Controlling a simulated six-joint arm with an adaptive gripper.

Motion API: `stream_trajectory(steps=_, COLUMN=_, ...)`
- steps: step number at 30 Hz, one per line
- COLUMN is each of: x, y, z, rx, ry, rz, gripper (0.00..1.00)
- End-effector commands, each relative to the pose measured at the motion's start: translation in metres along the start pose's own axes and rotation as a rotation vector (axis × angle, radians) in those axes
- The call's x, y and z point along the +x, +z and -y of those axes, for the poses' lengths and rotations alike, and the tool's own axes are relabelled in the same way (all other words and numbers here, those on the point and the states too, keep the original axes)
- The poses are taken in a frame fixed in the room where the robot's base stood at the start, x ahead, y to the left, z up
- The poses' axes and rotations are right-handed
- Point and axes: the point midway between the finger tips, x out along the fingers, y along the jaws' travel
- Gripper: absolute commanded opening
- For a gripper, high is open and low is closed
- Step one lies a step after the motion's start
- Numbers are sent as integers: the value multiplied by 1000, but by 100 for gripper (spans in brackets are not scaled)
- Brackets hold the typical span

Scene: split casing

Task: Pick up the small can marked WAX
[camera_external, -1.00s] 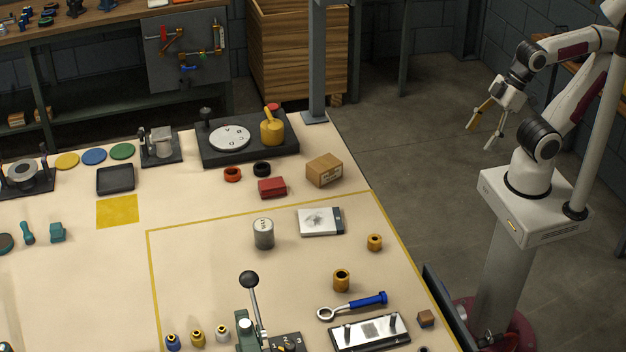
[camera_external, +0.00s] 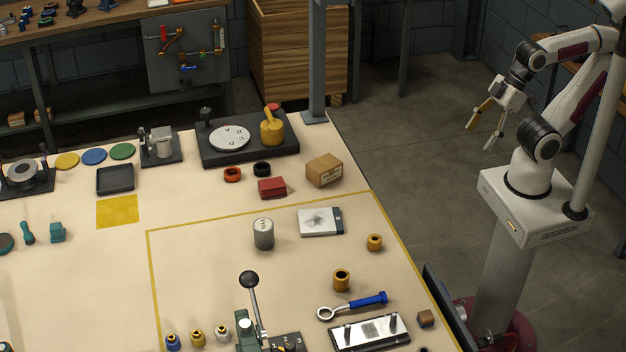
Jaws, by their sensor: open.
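A small grey metal can (camera_external: 263,234) stands upright on the cream table, inside the area outlined in yellow tape. It has faint dark marking near its top, too small to read. My gripper (camera_external: 485,130) is at the upper right, above the floor beyond the table's right edge. Its fingers are spread and hold nothing. It is far from the can, and nothing touches the can.
A white box with a dark end (camera_external: 320,222) lies right of the can, and a red block (camera_external: 272,187) lies behind it. A lever with a black knob (camera_external: 249,281) rises in front. A cardboard box (camera_external: 324,170) and brass rings (camera_external: 341,280) are nearby. Table left of the can is clear.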

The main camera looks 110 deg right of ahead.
Motion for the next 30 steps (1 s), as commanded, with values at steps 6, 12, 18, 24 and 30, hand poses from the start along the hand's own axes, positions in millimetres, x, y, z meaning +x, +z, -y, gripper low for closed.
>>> stream_trajectory(steps=6, x=0, y=0, z=0, rx=0, ry=0, rz=0, gripper=66)
stream_trajectory(steps=12, x=0, y=0, z=0, rx=0, ry=0, rz=0, gripper=66)
stream_trajectory(steps=18, x=0, y=0, z=0, rx=0, ry=0, rz=0, gripper=60)
stream_trajectory(steps=24, x=0, y=-2, z=0, rx=0, ry=0, rz=-1, gripper=60)
stream_trajectory(steps=30, x=5, y=-17, z=-1, rx=2, ry=4, rz=-16, gripper=60)
